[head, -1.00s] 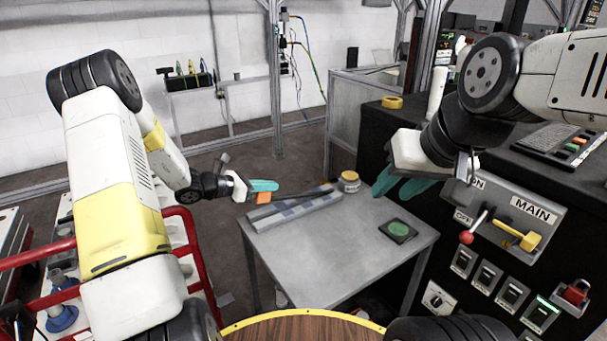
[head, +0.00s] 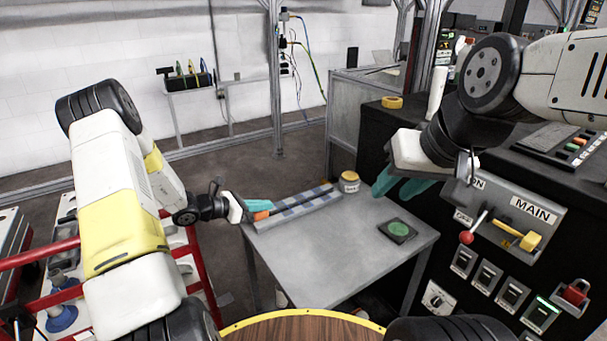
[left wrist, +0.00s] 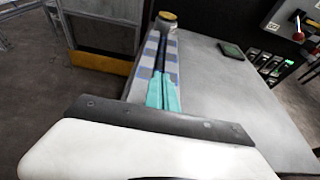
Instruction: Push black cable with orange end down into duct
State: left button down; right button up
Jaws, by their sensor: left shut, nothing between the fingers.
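The grey duct (head: 294,209) with blue-grey checks lies along the left edge of the table. A dark line runs along its middle in the left wrist view (left wrist: 160,52); I cannot tell cable from slot there. The orange end (head: 261,216) shows at the duct's near left end. My left gripper (head: 262,206) has teal fingers, shut and empty, low at that end, beside or just above the orange end. Its fingers (left wrist: 162,92) line up with the duct in the left wrist view. My right gripper (head: 400,185) is open and empty, away by the black cabinet.
A yellow-lidded jar (head: 349,182) stands at the duct's far end. A dark pad with a green disc (head: 398,230) lies on the right of the grey table (head: 335,255). The control panel (head: 515,222) is at right. The table's middle is clear.

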pick_arm(q)
jog(key=shift+s+a+r, duration=0.2)
jog(key=shift+a+r, duration=0.1)
jog(key=shift+r, duration=0.2)
jog(key=shift+s+a+r, duration=0.2)
jog(key=shift+a+r, duration=0.1)
jog(key=shift+r, duration=0.15)
jog(key=v, duration=0.7)
jog(key=s+d+r+m+g+y, duration=0.25)
jog(key=s+d+r+m, duration=0.25)
jog(key=s+r+m, duration=0.25)
jog(key=s+d+r+m+g+y, duration=0.1)
jog(key=s+d+r+m+g, duration=0.2)
jog(key=s+d+r+m, duration=0.4)
jog(key=s+a+r+m+t+y, duration=0.2)
jog(key=s+r+m+y, duration=0.1)
jog(key=s+r+m, duration=0.2)
jog(key=s+a+r+m+t+y, duration=0.2)
jog(key=s+r+m, duration=0.3)
jog(key=s, duration=0.3)
jog(key=shift+a+m+y, duration=0.45)
jog(key=shift+a, duration=0.15)
jog(key=shift+s+d, duration=0.1)
